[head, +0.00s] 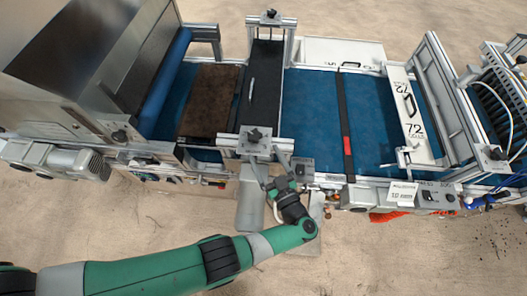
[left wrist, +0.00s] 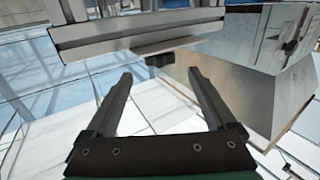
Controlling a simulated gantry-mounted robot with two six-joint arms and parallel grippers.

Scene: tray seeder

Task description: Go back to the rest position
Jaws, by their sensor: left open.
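My green left arm reaches in from the lower left of the head view. Its left gripper (head: 268,168) is at the front edge of the tray seeder, just below the front black knob (head: 254,136) of the crossbar. In the left wrist view the two fingers of the left gripper (left wrist: 160,75) are spread apart with nothing between them. A metal rail (left wrist: 130,38) with a dark knob (left wrist: 160,60) under it shows beyond the fingertips. I cannot tell whether the fingers touch anything. My right gripper is in neither view.
The seeder's blue belt (head: 318,115) runs across the back, with a brown soil-filled tray (head: 210,100) on it. A white plate marked 72 (head: 413,115) stands at the right. A small label card (head: 402,194) hangs at the front. Sandy floor (head: 420,260) in front is mostly free.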

